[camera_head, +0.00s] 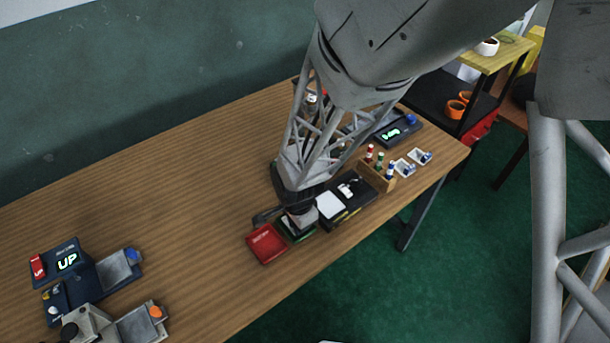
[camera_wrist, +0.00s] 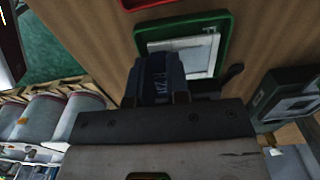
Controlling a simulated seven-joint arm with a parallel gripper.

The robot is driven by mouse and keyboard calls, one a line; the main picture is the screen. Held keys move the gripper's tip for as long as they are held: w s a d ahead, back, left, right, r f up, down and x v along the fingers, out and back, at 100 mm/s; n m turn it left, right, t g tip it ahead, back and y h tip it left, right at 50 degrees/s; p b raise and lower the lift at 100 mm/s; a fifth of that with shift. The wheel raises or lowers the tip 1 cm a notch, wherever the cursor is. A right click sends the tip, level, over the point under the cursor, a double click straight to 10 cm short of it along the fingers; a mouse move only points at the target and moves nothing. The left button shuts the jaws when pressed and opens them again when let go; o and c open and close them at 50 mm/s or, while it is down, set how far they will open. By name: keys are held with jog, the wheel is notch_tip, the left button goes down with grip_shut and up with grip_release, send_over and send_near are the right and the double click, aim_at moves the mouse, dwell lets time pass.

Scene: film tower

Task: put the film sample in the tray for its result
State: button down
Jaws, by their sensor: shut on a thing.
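My gripper (camera_head: 300,222) (camera_wrist: 158,92) is low over the front edge of the table, shut on a dark block with pale lettering (camera_wrist: 160,78), which I take to be the film sample. A green tray (camera_wrist: 227,38) lies just beyond the fingers in the wrist view, with a pale square sheet (camera_wrist: 195,52) inside its rim. I cannot tell whether that sheet is joined to the held block. In the head view my gripper hides most of the green tray (camera_head: 296,239). A red tray (camera_head: 266,244) lies to its left, flat and empty-looking.
A black unit with a white pad (camera_head: 331,206) stands right of my gripper. Beyond it are a wooden rack (camera_head: 374,175) of coloured-capped vials and a lit device (camera_head: 396,131). A device reading UP (camera_head: 66,262) stands at far left. The table middle (camera_head: 170,220) is clear.

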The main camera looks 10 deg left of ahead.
jog(key=shift+f, duration=0.45)
dwell(1.3)
jog(key=c, duration=1)
grip_release()
jog(key=shift+o, duration=0.4)
jog(key=o, duration=0.5)
jog(key=shift+c, duration=0.2)
jog(key=shift+r, duration=0.15)
jog(key=shift+r, duration=3.35)
jog(key=shift+d+r, duration=0.1)
